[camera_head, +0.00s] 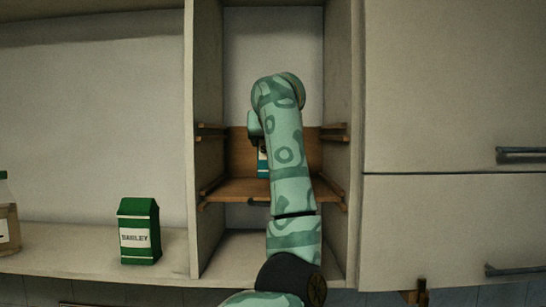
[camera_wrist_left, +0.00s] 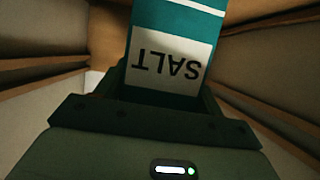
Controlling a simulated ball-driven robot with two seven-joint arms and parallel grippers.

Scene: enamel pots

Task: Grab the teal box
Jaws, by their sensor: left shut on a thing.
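The teal box (camera_wrist_left: 178,30) has a white band and a white label reading SALT, upside down in the left wrist view. In the head view only a sliver of the teal box (camera_head: 262,165) shows, on the wooden shelf (camera_head: 235,190) inside the open cupboard; my arm hides the rest. My left gripper (camera_wrist_left: 163,92) is shut on the teal box, with its dark fingers on either side of the label end. In the head view the gripper is mostly hidden behind my arm. I cannot tell whether the box touches the shelf. My right gripper is not in view.
The cupboard's side walls (camera_head: 207,235) stand close on both sides, with wooden rails (camera_head: 212,132) along them. A green barley box (camera_head: 139,232) stands on the counter at left. A jar (camera_head: 8,215) is at the far left. Closed doors (camera_head: 450,90) fill the right.

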